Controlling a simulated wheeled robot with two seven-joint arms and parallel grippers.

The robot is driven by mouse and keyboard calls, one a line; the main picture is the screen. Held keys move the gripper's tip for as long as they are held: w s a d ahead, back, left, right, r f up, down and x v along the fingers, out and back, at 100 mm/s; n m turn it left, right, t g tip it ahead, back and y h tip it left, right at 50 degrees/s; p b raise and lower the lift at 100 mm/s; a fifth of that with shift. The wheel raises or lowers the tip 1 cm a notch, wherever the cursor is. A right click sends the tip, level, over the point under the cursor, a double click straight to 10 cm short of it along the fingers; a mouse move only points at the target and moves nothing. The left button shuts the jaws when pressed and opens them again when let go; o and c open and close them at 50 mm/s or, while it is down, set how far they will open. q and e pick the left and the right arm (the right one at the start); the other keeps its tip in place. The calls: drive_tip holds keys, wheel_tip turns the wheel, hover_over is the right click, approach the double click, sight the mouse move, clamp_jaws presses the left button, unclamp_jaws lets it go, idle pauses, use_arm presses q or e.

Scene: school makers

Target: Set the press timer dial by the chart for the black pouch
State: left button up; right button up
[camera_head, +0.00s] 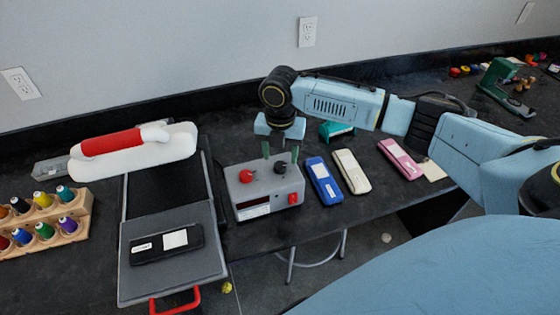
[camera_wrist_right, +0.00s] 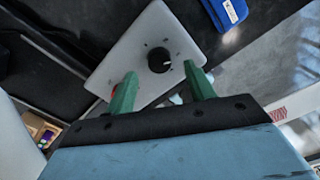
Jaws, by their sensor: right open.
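The grey press timer box (camera_head: 262,202) stands on the black bench, with a red knob (camera_head: 247,176) at its left, a black dial (camera_head: 280,168) at its right and a dark red display on its front. My right gripper (camera_head: 281,156) points down over the box, its green fingers open on either side of the black dial. In the right wrist view the dial (camera_wrist_right: 160,60) with its white mark lies beyond the open fingers (camera_wrist_right: 163,86), apparently untouched. The black pouch (camera_head: 148,250) lies flat on the press plate (camera_head: 203,265), bearing white labels. I cannot make out a chart.
The press (camera_head: 165,155) with its red-handled white top is left of the timer. Blue (camera_head: 324,181), cream (camera_head: 350,172) and pink (camera_head: 400,159) pouches lie to its right. A thread rack (camera_head: 40,235) stands far left. A teal object (camera_head: 336,130) sits behind.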

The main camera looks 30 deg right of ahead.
sight(280, 165)
drive_tip(key=shift+f, duration=1.7)
drive_tip(key=c, duration=1)
drive_tip(key=shift+r+m+p, duration=0.15)
drive_tip(key=shift+m+p, duration=0.25)
drive_tip(key=shift+p, duration=0.3)
drive_tip(key=m+p, duration=0.4)
drive_tip(key=p, duration=0.1)
drive_tip(key=shift+r+m+p, duration=0.1)
drive_tip(key=shift+m+p, duration=0.3)
drive_tip(key=m+p, duration=0.3)
drive_tip(key=m, duration=0.1)
drive_tip(key=shift+m+p, duration=0.8)
drive_tip(key=shift+m, duration=0.3)
drive_tip(key=shift+f, duration=0.2)
